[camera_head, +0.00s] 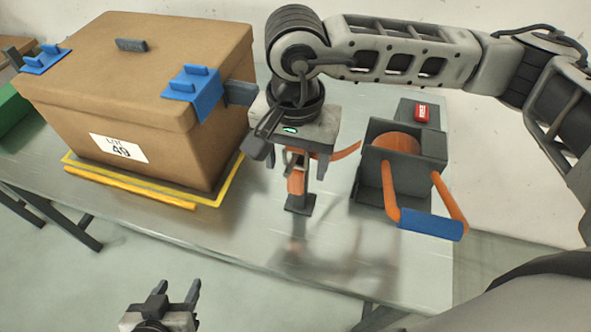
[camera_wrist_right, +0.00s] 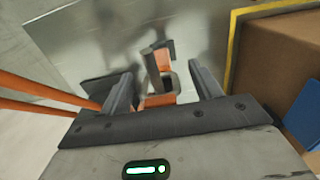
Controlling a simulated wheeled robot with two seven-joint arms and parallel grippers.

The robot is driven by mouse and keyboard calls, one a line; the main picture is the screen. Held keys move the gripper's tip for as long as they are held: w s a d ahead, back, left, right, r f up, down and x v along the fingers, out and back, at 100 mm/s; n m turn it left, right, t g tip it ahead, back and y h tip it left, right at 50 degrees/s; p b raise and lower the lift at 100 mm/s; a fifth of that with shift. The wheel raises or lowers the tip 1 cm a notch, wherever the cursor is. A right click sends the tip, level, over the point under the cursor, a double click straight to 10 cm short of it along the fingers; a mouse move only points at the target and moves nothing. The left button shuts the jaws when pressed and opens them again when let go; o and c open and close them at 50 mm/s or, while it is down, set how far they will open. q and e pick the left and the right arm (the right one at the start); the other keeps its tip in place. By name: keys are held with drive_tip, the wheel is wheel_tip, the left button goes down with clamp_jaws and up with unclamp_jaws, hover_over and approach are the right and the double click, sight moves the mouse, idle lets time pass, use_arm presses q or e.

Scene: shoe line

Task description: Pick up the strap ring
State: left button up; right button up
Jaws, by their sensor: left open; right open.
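A small dark stand (camera_head: 300,203) is on the grey table, with an orange strap (camera_head: 347,152) running from it towards the strap dispenser. The strap's orange end (camera_head: 296,184) hangs at the stand, and a small grey ring-like part shows just above it, partly hidden by my gripper. My right gripper (camera_head: 300,164) is open, pointing down over the stand. In the right wrist view, the grey ring-like part (camera_wrist_right: 166,80) and orange strap (camera_wrist_right: 160,100) lie between its spread fingers; contact cannot be told. My left gripper (camera_head: 176,292) is open and empty in front of the table.
A lidded brown box (camera_head: 150,95) labelled 49 stands inside a yellow outline (camera_head: 228,185) at left, with blue clips (camera_head: 193,92) on it. The strap dispenser (camera_head: 372,178) with orange arms and blue handle (camera_head: 431,225) stands close right. Clear table lies in front of the stand.

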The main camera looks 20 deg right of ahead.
drive_tip(key=shift+f, duration=0.2)
drive_tip(key=c, duration=1.1)
drive_tip(key=shift+r, duration=0.1)
